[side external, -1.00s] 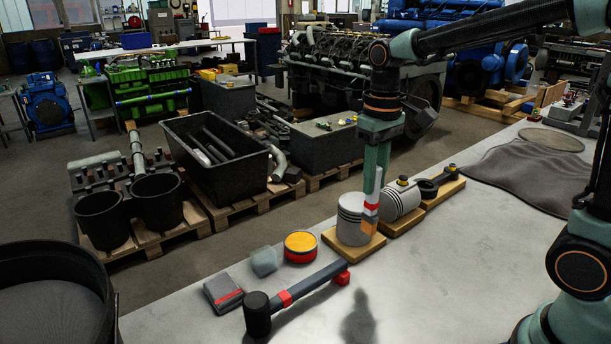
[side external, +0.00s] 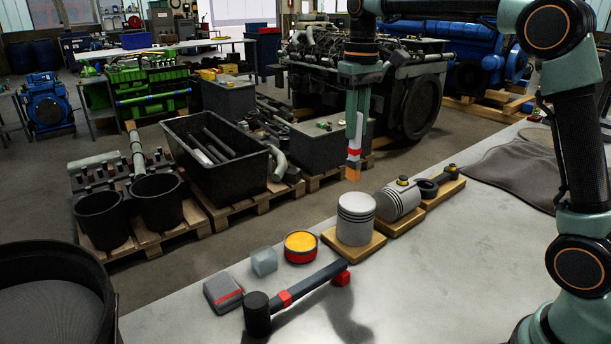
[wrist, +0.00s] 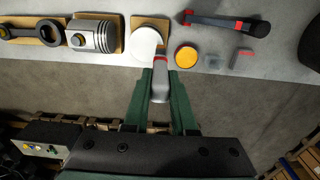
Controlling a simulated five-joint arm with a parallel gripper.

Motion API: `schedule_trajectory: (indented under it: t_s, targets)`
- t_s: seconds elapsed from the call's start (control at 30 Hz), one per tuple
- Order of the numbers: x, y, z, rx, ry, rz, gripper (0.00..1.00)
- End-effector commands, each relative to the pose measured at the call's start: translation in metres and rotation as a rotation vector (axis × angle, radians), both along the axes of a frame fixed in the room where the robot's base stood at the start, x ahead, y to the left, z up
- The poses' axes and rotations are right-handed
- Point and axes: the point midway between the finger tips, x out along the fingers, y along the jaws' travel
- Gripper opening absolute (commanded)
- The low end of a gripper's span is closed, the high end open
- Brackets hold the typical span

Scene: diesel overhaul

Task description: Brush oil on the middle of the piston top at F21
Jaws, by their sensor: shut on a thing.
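A grey upright piston (side external: 355,222) stands on a wooden board (side external: 340,246) near the bench's far edge. Its flat pale top also shows in the wrist view (wrist: 146,40). My gripper (side external: 357,118) is shut on a brush (side external: 355,150) with a white handle, a red band and orange bristles pointing down. The bristles are above the piston top, apart from it, in the side view. In the wrist view the brush (wrist: 161,66) overlaps the near right edge of the piston top. No label F21 is readable. No oil mark can be made out on the top.
A red tin with yellow contents (side external: 300,246), a translucent block (side external: 264,261), a grey box (side external: 223,293) and a mallet (side external: 305,288) lie left of the piston. A piston lying on its side (side external: 399,200) is right. The front bench is clear.

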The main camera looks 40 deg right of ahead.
Motion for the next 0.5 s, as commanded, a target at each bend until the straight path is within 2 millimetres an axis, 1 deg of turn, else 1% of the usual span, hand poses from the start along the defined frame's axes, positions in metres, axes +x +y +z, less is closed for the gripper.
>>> schedule_trajectory:
  t_s: [0.5]
  targets:
    - [-0.001,0.000,-0.047,0.000,0.003,0.000,0.00]
